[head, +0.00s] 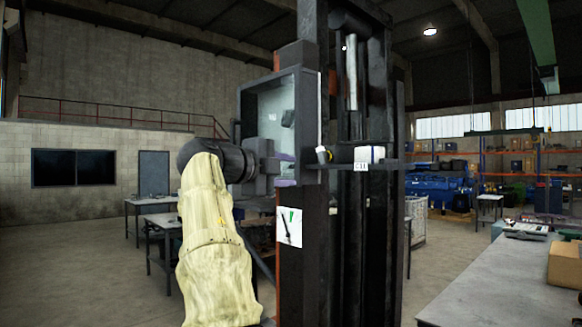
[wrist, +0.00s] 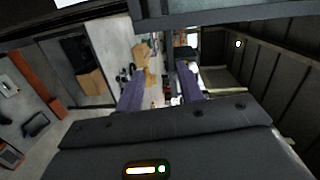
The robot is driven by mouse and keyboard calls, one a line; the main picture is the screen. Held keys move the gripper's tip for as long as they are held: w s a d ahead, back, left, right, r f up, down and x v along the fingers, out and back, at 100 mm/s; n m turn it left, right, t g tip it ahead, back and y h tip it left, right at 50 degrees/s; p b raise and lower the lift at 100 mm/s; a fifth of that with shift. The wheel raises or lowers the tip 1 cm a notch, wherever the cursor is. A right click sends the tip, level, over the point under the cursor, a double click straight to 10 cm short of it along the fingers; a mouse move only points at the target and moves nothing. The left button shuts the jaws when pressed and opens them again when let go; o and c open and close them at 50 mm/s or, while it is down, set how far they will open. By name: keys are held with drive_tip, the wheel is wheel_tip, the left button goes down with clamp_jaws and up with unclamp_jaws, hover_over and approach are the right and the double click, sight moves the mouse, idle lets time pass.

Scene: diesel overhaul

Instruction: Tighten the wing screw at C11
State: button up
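A small white label reading C11 (head: 361,167) is on a dark bar across the tall black mast in the head view. A dark cylinder (head: 342,154) with a yellow-marked end lies just left of it. I cannot make out a wing screw for certain in either view. My gripper (head: 284,168) is left of the label, at a dark framed panel (head: 241,103), and its fingertips are partly hidden in the head view. In the wrist view, the two purple fingers of my gripper (wrist: 160,88) stand apart, with only distant background visible between them.
The black mast (head: 380,230) stands close in front and blocks part of the view. A dark beam (wrist: 230,14) crosses the top of the wrist view. A grey workbench (head: 510,275) with a cardboard box (head: 566,264) is at right.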

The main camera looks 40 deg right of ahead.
drive_tip(key=s+r+m, duration=0.1)
drive_tip(key=s+r+m+g, duration=0.1)
drive_tip(key=s+r+m+h, duration=0.1)
drive_tip(key=shift+a+m+g, duration=0.35)
drive_tip(key=shift+m+g, duration=0.05)
drive_tip(key=shift+r+n, duration=0.1)
drive_tip(key=shift+n, duration=0.2)
